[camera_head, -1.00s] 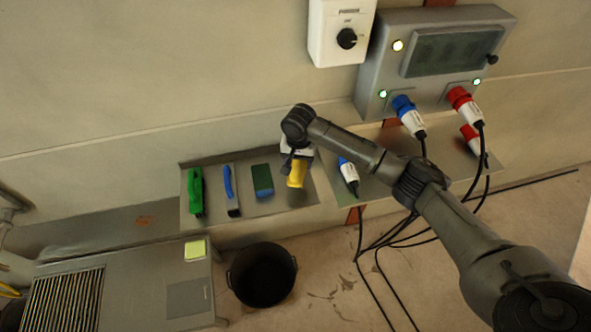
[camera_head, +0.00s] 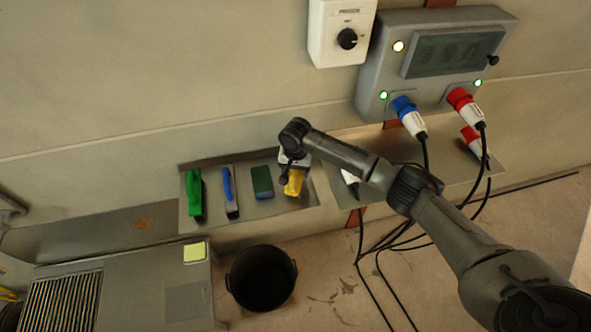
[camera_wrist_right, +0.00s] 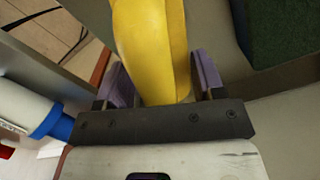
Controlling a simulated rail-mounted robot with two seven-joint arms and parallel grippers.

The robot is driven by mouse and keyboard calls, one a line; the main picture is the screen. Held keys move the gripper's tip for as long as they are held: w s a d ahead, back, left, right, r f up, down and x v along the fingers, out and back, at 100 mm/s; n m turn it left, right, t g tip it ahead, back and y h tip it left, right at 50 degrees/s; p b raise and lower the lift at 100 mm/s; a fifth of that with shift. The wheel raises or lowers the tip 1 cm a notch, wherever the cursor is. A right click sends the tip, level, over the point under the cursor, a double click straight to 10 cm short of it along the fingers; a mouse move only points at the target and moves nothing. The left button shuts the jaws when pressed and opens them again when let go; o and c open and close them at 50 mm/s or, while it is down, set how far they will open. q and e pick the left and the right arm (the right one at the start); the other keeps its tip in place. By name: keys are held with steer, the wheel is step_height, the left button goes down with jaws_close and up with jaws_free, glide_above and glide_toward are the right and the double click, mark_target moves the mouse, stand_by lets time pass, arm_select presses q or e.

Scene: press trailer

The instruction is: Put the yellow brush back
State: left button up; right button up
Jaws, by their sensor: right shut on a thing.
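The yellow brush (camera_head: 294,184) is in my right gripper (camera_head: 291,169), at the right end of the metal tray (camera_head: 262,215). In the right wrist view the yellow brush (camera_wrist_right: 152,45) stands between the two purple finger pads of my right gripper (camera_wrist_right: 162,82), which is shut on it. The brush's lower end is over the tray. I cannot tell whether it touches the tray floor. My left gripper is not in view.
Left of it in the tray are a dark green block (camera_head: 262,181), a blue-handled tool (camera_head: 230,190) and a green brush (camera_head: 195,193). A white plug (camera_head: 350,182) lies right, partly behind my arm. A black bucket (camera_head: 261,277) stands below.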

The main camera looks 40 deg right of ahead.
steer(key=o, duration=0.9)
